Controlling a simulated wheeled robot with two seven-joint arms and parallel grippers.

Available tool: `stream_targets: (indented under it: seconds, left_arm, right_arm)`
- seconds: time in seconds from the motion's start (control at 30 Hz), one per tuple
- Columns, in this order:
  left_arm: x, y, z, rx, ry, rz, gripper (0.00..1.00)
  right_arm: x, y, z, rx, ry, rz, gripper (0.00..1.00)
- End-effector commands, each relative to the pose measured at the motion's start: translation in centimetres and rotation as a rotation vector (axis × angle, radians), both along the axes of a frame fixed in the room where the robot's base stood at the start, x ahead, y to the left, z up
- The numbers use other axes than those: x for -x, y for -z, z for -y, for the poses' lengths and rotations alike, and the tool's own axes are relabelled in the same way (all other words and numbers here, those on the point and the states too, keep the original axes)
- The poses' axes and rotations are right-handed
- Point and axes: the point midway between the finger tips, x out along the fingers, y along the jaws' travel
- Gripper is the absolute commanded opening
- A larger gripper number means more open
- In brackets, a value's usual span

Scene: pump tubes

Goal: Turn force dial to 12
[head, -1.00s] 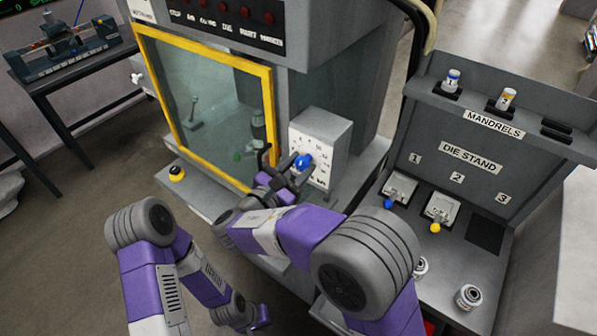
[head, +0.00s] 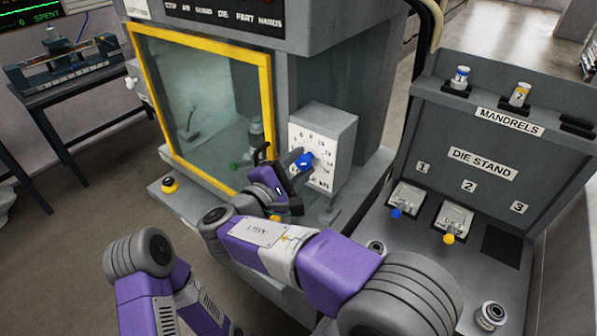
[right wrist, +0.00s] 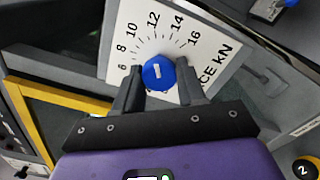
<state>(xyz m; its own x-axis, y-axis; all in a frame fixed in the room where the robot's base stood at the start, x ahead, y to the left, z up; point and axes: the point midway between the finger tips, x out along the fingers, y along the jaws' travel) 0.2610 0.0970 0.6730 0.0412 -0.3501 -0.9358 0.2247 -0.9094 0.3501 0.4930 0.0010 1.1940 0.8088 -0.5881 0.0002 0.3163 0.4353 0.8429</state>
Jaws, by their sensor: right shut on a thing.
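The force dial's blue knob (head: 304,161) sits on a white scale plate on the front of a grey box beside the press window. In the right wrist view, the knob (right wrist: 158,72) stands between the fingers, with numbers from 6 to 16 around it on the scale plate (right wrist: 190,30). A short white mark shows on the knob's face; its exact reading is hard to tell. My right gripper (right wrist: 157,88) is shut on the knob, a finger on each side. In the head view, the right gripper (head: 293,172) partly covers the plate's left side. My left gripper is out of frame.
The yellow-framed press window (head: 205,110) is left of the dial. A yellow button (head: 170,185) sits on the ledge below. The die stand (head: 480,165) with mandrels above is at the right. My left forearm is low at the left.

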Motion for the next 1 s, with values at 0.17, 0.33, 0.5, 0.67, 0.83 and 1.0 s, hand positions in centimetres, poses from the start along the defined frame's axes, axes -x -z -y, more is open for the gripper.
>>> stream_targets:
  seconds: [0.17, 0.33, 0.5, 0.67, 0.83, 1.0]
  left_arm:
    - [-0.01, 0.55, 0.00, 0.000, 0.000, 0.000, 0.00]
    - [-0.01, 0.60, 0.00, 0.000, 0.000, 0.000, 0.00]
    - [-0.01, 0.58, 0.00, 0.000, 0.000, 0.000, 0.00]
    - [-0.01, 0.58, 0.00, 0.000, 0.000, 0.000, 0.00]
    - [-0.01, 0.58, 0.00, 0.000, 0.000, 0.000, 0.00]
    - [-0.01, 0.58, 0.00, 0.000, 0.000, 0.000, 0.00]
  right_arm:
    - [0.02, 0.17, -0.05, -0.029, -0.001, 0.018, 0.09]
    - [0.02, 0.10, -0.07, -0.038, -0.002, 0.024, 0.09]
    - [0.02, 0.08, -0.07, -0.038, -0.002, 0.024, 0.09]
    - [0.02, 0.08, -0.07, -0.037, -0.002, 0.024, 0.44]
    - [0.01, 0.05, -0.06, -0.037, -0.001, 0.024, 0.66]
    - [0.00, 0.02, -0.03, -0.037, -0.001, 0.026, 0.66]
